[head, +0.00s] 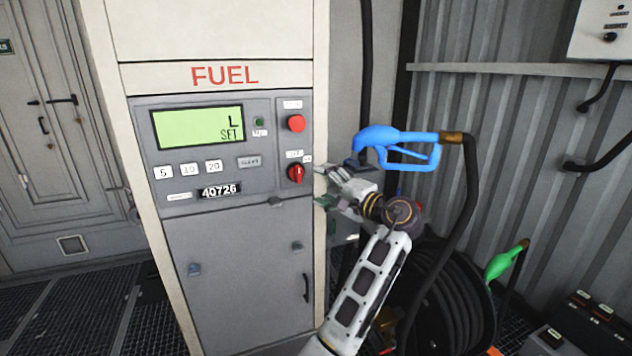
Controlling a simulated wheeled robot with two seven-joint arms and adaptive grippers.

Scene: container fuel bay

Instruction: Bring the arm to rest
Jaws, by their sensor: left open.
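My left arm (368,285) comes up from the bottom of the head view. Its left gripper (323,186) is open and empty, with its fingers pointing left at the right edge of the fuel dispenser (240,245). The fingertips are close to a red rotary knob (296,173) on the panel and appear apart from it. A blue fuel nozzle (378,136) sits just above and behind the gripper, at the dispenser's right side. My right gripper is out of view.
The green display (198,127) reads "L SET". A red button (296,123) is above the knob. A black hose (463,200) hangs from the blue nozzle, near a hose reel (455,305). A green nozzle (503,262) and dark boxes (590,320) stand at right.

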